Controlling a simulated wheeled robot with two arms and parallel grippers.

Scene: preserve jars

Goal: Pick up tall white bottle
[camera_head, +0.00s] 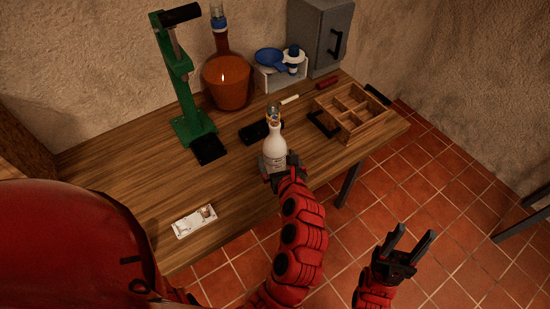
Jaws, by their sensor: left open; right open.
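The tall white bottle (274,150) stands upright near the front edge of the wooden table. Its neck and top show; its lower part is partly hidden by my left gripper. My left gripper (280,170) is open at the bottle's lower body, on its near side. I cannot tell whether its fingers touch the bottle. My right gripper (407,243) is open and empty, out over the tiled floor to the right of the table.
On the table (130,160) stand a green press (183,90), an amber flask (228,80), a wooden divided tray (352,108), a grey box (320,35) and a white rack (280,78). A dark object (253,132) lies beside the bottle. A white tray (194,221) lies front left.

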